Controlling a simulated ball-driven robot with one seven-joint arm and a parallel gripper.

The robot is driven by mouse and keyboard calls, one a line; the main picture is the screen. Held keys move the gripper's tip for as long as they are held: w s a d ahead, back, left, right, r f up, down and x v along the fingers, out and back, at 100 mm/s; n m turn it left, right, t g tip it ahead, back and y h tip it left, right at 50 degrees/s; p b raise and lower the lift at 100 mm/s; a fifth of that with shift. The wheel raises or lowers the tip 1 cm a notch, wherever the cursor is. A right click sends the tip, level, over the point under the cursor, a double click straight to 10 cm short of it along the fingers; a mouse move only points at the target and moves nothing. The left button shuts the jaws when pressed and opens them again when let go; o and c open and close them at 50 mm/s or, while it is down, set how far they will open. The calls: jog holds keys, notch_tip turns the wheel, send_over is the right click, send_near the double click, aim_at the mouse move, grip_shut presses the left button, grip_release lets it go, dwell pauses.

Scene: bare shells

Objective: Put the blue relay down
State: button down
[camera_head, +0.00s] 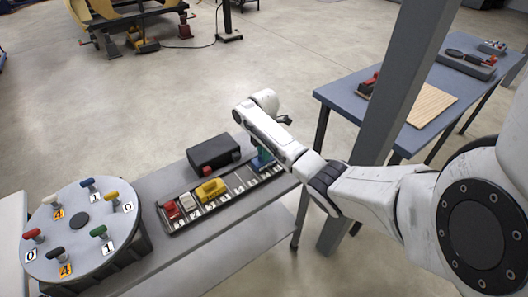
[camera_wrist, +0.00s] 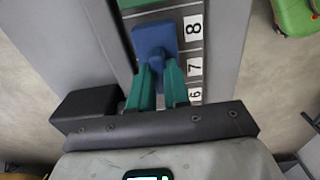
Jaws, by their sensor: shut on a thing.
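My gripper (camera_wrist: 160,78) has its teal fingers closed on the blue relay (camera_wrist: 154,38). In the wrist view the relay is over the numbered rail (camera_wrist: 192,50), beside the 7 and 8 labels. I cannot tell whether it touches the rail. In the head view my gripper (camera_head: 263,157) is at the right end of the rail (camera_head: 222,203), and my arm partly covers this spot. A red relay (camera_head: 171,210), a white relay (camera_head: 187,202) and a yellow relay (camera_head: 211,190) sit in the rail's left part.
A black box (camera_head: 213,151) stands behind the rail. A round panel (camera_head: 80,222) with coloured levers is at the left. A post (camera_head: 393,85) and a blue table (camera_head: 420,125) stand at the right. The rail between the yellow relay and my gripper looks empty.

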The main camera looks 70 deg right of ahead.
jog(key=c, duration=1.1)
grip_release()
notch_tip(320, 180, up, 12)
jog(key=shift+r, duration=0.15)
